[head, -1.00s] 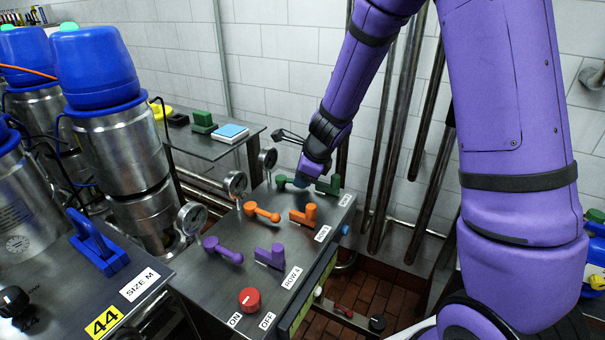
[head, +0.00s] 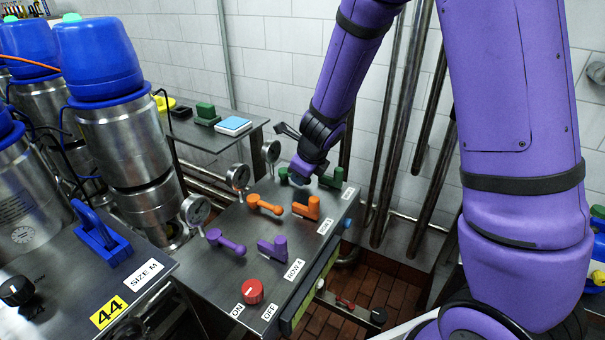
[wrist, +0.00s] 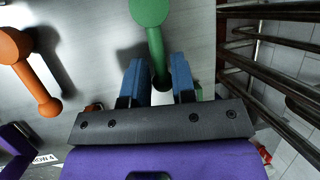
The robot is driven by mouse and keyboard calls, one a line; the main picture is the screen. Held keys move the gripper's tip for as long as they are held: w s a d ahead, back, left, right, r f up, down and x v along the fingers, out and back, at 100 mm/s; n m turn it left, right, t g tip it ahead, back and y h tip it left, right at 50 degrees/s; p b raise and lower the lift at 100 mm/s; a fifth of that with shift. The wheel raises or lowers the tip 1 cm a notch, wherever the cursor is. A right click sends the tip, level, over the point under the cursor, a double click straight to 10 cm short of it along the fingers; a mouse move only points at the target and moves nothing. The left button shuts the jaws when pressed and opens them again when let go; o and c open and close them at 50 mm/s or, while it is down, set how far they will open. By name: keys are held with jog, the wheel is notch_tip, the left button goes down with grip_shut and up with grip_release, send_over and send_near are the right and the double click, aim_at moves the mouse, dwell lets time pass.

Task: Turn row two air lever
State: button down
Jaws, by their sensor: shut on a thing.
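The green lever (wrist: 152,38) with a rounded pivot runs down between my fingers in the wrist view. My gripper (wrist: 157,64) has blue fingers on both sides of its handle end and is shut on it. In the head view the left green lever (head: 284,175) shows just left of my gripper (head: 301,180), which hides part of it. A second green lever (head: 332,178) stands to the right, beside a label too small to read. The fingertips are mostly hidden in the head view.
Two orange levers (head: 264,205) (head: 308,208), two purple levers (head: 226,242) (head: 273,250) and a red knob (head: 252,291) sit nearer on the panel (head: 225,270). Gauges (head: 238,177) line its left edge. Pipes (head: 405,120) stand along the wall.

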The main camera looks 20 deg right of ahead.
jog(key=c, duration=1.1)
grip_release()
jog(key=shift+r, duration=0.2)
jog(key=v, duration=1)
jog(key=shift+s+r, duration=0.15)
